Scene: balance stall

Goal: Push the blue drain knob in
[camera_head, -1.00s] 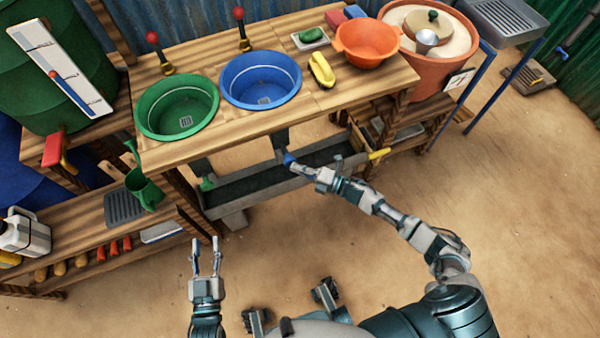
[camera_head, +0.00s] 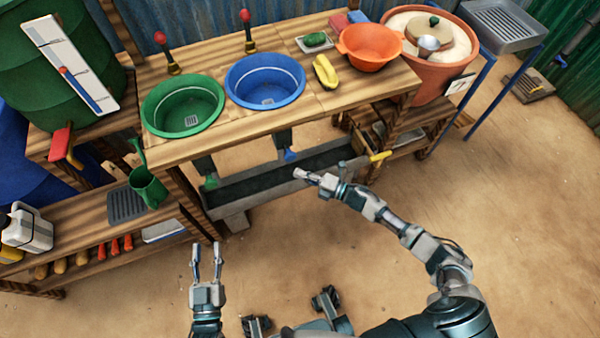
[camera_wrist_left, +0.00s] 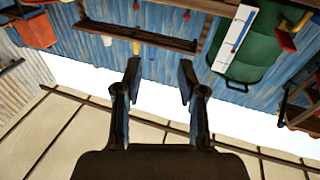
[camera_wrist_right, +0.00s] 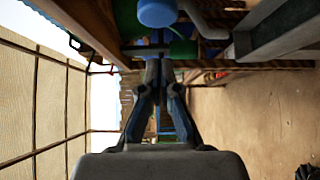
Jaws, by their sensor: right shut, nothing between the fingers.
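The blue drain knob (camera_head: 290,155) sits under the counter's front, below the blue basin (camera_head: 265,80), on a dark drain pipe (camera_head: 283,138). It shows at the top of the right wrist view (camera_wrist_right: 157,12). My right gripper (camera_head: 299,173) is shut and empty, a little in front of and below the knob, with a visible gap between them. How far in the knob sits cannot be told. My left gripper (camera_head: 206,250) is open and empty, low in front of the counter, far from the knob; its spread fingers fill the left wrist view (camera_wrist_left: 160,80).
A green drain knob (camera_head: 210,181) hangs below the green basin (camera_head: 183,105). A grey trough (camera_head: 265,190) runs beneath both drains. A yellow handle (camera_head: 380,156) juts out to the right. The sandy floor (camera_head: 500,230) at the right is clear.

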